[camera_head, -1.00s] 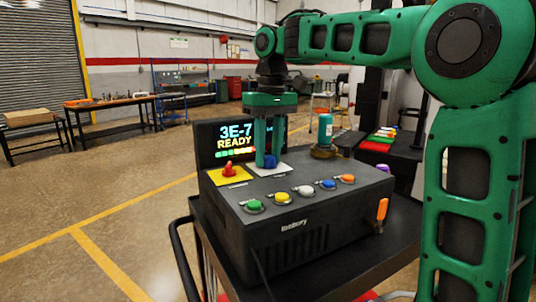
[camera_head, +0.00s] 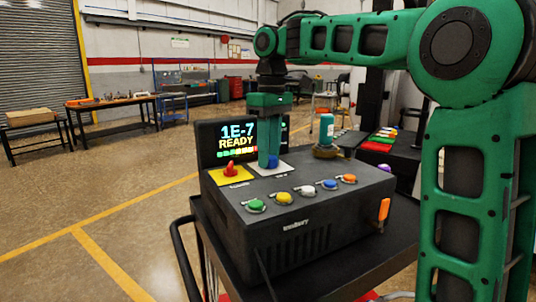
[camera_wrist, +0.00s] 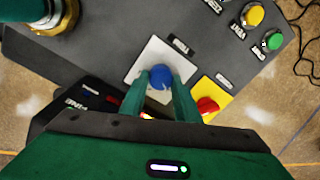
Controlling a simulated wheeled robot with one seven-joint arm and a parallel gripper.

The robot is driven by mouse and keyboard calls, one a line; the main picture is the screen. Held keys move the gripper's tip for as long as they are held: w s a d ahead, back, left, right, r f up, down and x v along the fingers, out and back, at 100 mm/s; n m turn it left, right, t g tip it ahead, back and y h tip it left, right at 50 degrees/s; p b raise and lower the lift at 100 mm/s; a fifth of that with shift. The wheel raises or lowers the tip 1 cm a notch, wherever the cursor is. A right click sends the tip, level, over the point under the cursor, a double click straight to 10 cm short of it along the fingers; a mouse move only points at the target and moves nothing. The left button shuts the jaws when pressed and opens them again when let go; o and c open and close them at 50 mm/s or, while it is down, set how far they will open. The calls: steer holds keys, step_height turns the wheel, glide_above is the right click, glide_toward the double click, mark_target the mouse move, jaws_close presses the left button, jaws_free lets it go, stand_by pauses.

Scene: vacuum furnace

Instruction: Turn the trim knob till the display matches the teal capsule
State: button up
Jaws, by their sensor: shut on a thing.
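My gripper (camera_head: 268,160) points down and is shut on the blue trim knob (camera_wrist: 160,77), one finger on each side. The knob sits on a white plate (camera_wrist: 141,63) on top of the dark control box (camera_head: 305,225). The display (camera_head: 237,138) stands at the back of the box and reads "1E-7 READY", with a row of coloured marks below, green to red. The teal capsule (camera_head: 326,128) stands upright in a brass-coloured holder at the box's right rear; text on it is too small to read.
A red button (camera_head: 230,170) on a yellow plate is left of the knob. Several coloured buttons, including green (camera_head: 255,205) and orange (camera_head: 348,179), line the front. An orange-handled lever (camera_head: 383,209) is on the right side. The box stands on a dark cart.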

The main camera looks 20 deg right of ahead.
steer(key=shift+d, duration=0.1)
steer(key=o, duration=1)
steer(key=shift+f, duration=0.1)
steer(key=shift+o, duration=0.2)
steer(key=shift+w+r, duration=0.2)
steer(key=shift+r, duration=1.6)
steer(key=shift+w+r, duration=0.15)
steer(key=shift+r, duration=1.65)
steer(key=shift+d+r, duration=0.1)
steer(key=shift+r, duration=0.05)
steer(key=shift+s, duration=0.1)
